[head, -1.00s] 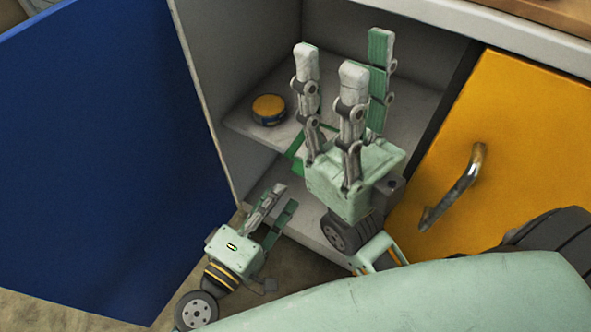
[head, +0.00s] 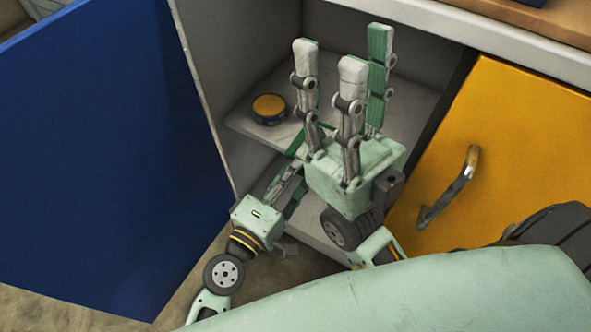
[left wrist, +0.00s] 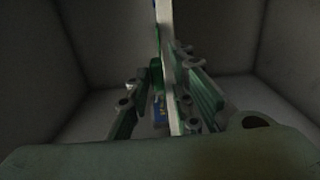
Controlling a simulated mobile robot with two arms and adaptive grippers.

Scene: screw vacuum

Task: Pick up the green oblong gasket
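The green oblong gasket (head: 298,142) lies at the front edge of the cabinet shelf, partly hidden behind my right gripper. In the left wrist view, a green piece that looks like it (left wrist: 156,74) shows by the pale shelf edge. My left gripper (head: 297,172) is low inside the cabinet opening, its fingertips close to the gasket and partly hidden. In the left wrist view its fingers (left wrist: 165,95) are apart, with the shelf edge and green piece between or just beyond them; contact cannot be told. My right gripper (head: 345,55) points up, fingers spread and empty, in front of the cabinet.
A round yellow-topped dark object (head: 269,107) sits on the shelf (head: 247,128). The open blue door (head: 100,160) stands on the left. The yellow door (head: 520,140) with a metal handle (head: 452,190) is on the right. The wooden counter (head: 520,30) lies above.

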